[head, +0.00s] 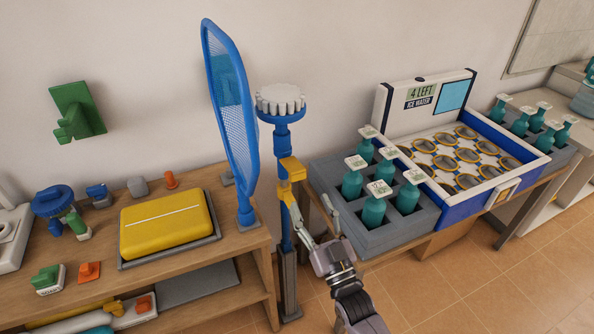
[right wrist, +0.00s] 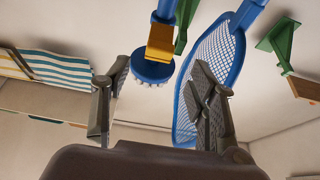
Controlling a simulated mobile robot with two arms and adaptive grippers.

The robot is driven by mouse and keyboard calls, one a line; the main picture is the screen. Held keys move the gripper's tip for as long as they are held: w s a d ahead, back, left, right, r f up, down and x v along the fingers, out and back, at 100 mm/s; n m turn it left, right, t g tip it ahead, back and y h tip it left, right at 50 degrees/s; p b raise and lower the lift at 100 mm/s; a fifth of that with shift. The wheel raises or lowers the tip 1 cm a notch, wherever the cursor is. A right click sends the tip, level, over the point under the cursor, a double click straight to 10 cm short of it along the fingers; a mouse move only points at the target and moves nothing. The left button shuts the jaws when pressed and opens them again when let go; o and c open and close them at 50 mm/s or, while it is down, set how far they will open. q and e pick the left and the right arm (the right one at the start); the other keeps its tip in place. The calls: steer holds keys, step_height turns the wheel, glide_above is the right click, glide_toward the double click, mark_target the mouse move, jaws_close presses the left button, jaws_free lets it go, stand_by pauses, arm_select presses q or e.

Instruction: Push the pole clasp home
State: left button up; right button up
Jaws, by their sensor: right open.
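A blue pole (head: 282,142) stands upright in front of the wall, topped by a round blue head with a white toothed rim (head: 281,100). A yellow clasp (head: 292,168) sits on the pole below that head, with a yellow part hanging below it. My right gripper (head: 315,218) is open, just right of the pole and lower than the clasp. In the right wrist view its fingers (right wrist: 154,88) are spread with nothing between them; the yellow clasp (right wrist: 160,42) shows beyond them. Whether a finger touches the pole, I cannot tell. My left gripper is out of view.
A blue net (head: 232,110) stands close left of the pole. The wooden bench (head: 190,256) left holds a yellow case (head: 168,222) and small coloured parts. On the right, a grey crate (head: 375,237) of teal bottles stands beside a blue-edged tray (head: 475,207). Tiled floor is clear at lower right.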

mark_target(299, 180)
steer(key=p+x, duration=0.1)
steer(key=x, duration=0.8)
steer(key=shift+w, duration=0.1)
steer(key=shift+c, duration=0.3)
jaws_close()
